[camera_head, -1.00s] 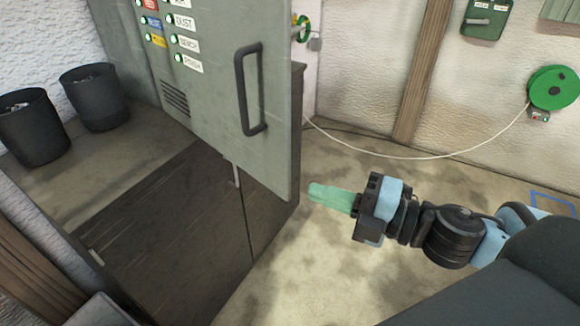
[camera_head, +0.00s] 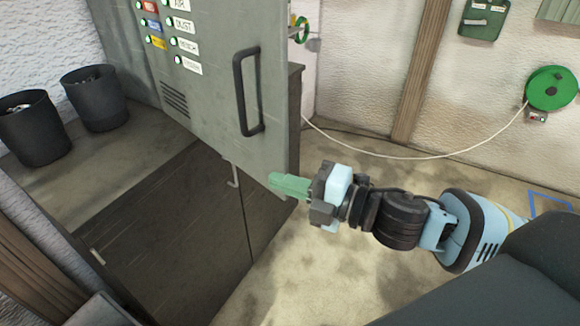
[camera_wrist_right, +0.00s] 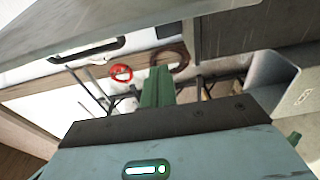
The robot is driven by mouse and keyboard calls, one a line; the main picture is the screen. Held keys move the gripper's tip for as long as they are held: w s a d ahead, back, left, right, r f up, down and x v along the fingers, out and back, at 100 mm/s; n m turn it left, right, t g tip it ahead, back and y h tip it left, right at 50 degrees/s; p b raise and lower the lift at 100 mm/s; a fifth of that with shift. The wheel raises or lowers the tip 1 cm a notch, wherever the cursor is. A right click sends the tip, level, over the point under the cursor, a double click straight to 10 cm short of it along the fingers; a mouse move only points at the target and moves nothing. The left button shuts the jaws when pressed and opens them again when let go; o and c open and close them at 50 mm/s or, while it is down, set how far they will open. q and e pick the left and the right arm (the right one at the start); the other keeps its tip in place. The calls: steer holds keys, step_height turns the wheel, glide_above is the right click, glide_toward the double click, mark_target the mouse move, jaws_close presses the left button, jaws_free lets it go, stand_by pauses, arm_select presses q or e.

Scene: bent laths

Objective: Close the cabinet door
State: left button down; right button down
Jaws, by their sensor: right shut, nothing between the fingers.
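The grey cabinet door (camera_head: 215,85) stands open in the head view, with a dark vertical handle (camera_head: 247,92) near its right edge. Several labels with green lights run down its upper left. My right gripper (camera_head: 276,184) is shut and empty, its green fingers at the door's lower right corner, in front of the panel in the picture. I cannot tell whether they touch it. In the right wrist view the green fingers (camera_wrist_right: 157,87) point up the picture, below a grey panel edge (camera_wrist_right: 150,30). My left gripper is not in view.
A dark low cabinet (camera_head: 170,215) stands below the door. Two black bins (camera_head: 95,98) stand at the left. A green cable reel (camera_head: 553,88) hangs on the right wall, its white cable trailing along it. The floor right of the low cabinet is clear.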

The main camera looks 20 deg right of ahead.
mark_target(288, 168)
steer(key=w, duration=0.3)
steer(key=shift+d+p, duration=0.3)
steer(key=shift+d, duration=0.05)
steer(key=shift+w+d, duration=0.25)
steer(key=shift+d, duration=0.35)
